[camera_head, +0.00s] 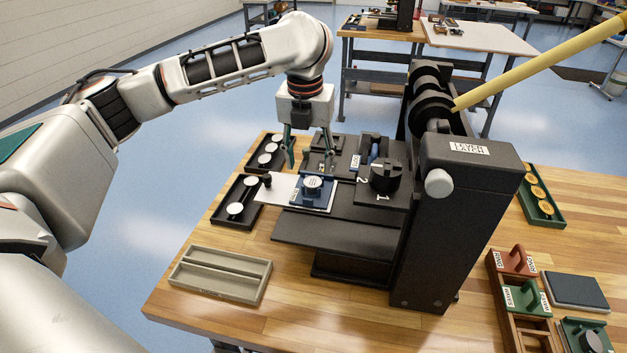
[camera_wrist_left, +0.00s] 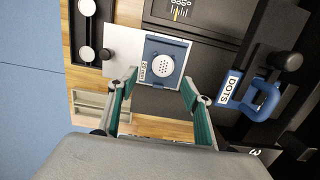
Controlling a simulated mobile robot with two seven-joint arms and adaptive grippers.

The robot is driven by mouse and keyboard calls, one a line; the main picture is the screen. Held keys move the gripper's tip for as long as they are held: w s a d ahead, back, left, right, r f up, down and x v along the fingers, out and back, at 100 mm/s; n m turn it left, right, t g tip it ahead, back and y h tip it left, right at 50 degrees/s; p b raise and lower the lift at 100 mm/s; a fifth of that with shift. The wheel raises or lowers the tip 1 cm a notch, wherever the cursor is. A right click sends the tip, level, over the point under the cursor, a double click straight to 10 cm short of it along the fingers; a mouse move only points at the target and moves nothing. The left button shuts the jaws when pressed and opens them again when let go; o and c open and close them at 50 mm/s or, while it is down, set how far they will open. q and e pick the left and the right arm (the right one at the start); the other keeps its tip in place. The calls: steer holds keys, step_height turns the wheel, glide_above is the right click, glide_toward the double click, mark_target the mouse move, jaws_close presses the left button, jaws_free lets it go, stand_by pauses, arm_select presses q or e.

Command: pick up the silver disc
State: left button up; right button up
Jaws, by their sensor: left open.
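A pale silver disc with dark dots (camera_head: 313,183) sits on a blue square block on the press's front plate. It also shows in the left wrist view (camera_wrist_left: 163,66), face up in the block (camera_wrist_left: 152,48). More pale discs lie in two black trays to the left; one tray (camera_head: 221,216) holds discs, one of them (camera_head: 235,208) at its near end. My left gripper (camera_head: 311,161) is open and empty, pointing down above and slightly behind the dotted disc. In the left wrist view its fingertips (camera_wrist_left: 160,78) stand apart on either side below the disc. My right gripper is not in view.
The black press (camera_head: 450,220) with a long yellow lever (camera_head: 540,65) stands right of the gripper. A blue handle marked DOTS (camera_wrist_left: 262,97) is close on the right in the wrist view. An empty beige tray (camera_head: 220,275) lies at the front left. Bare wood surrounds it.

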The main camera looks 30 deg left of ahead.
mark_target(312, 181)
arm_select(q)
steer(key=shift+w+d+f, duration=0.1)
steer(key=shift+w+f, duration=0.1)
steer(key=shift+f, duration=0.55)
steer(key=shift+w+a+f, duration=0.1)
steer(key=shift+w+f, duration=0.05)
steer(key=shift+f, duration=0.65)
steer(key=shift+w+d+f, duration=0.1)
steer(key=shift+w+f, duration=0.1)
steer(key=shift+f, duration=0.55)
steer(key=shift+f, duration=0.25)
steer(key=c, duration=1)
